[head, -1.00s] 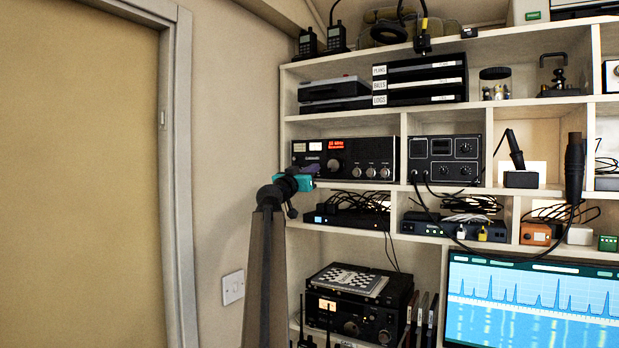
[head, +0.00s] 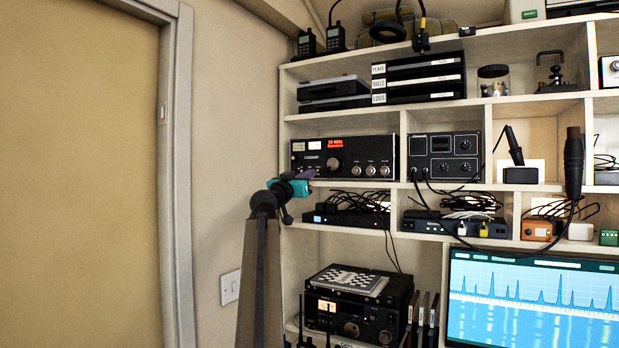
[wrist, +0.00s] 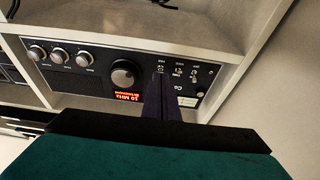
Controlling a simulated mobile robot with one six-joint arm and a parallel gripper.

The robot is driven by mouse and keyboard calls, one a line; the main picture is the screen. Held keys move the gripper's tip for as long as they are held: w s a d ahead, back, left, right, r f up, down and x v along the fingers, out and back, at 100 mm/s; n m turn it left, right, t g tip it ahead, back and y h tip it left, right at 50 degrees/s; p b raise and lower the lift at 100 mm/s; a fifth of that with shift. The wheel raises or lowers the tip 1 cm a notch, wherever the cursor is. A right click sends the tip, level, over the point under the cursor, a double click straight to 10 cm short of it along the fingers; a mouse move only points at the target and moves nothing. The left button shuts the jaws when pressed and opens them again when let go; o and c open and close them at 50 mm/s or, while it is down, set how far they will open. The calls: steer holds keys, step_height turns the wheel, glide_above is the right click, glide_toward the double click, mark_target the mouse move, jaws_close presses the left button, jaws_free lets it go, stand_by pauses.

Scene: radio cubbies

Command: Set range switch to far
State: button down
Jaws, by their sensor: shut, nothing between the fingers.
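A black radio (head: 345,158) with a red lit display stands in the upper left cubby. It also shows upside down in the wrist view (wrist: 85,70), with a large round knob and a row of three small knobs. Several small switches (wrist: 178,71) with tiny labels sit on its panel near the fingers. I cannot read which is the range switch or how it is set. My gripper (head: 313,174) is at the radio's lower left front. In the wrist view my gripper (wrist: 161,80) is shut and empty, its dark fingertips over the panel beside the switches; contact cannot be told.
The white shelf board (head: 375,184) runs just below the radio. A second black unit (head: 445,158) stands in the cubby to the right. Black cables (head: 360,203) lie in the cubby below. A brown door (head: 80,180) is at the far left.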

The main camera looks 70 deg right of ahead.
steer(key=a+f+b, duration=0.4)
steer(key=f, duration=0.1)
steer(key=shift+w+a+b, duration=0.35)
steer(key=shift+a, duration=0.05)
steer(key=shift+r, duration=0.15)
stand_by(0.4)
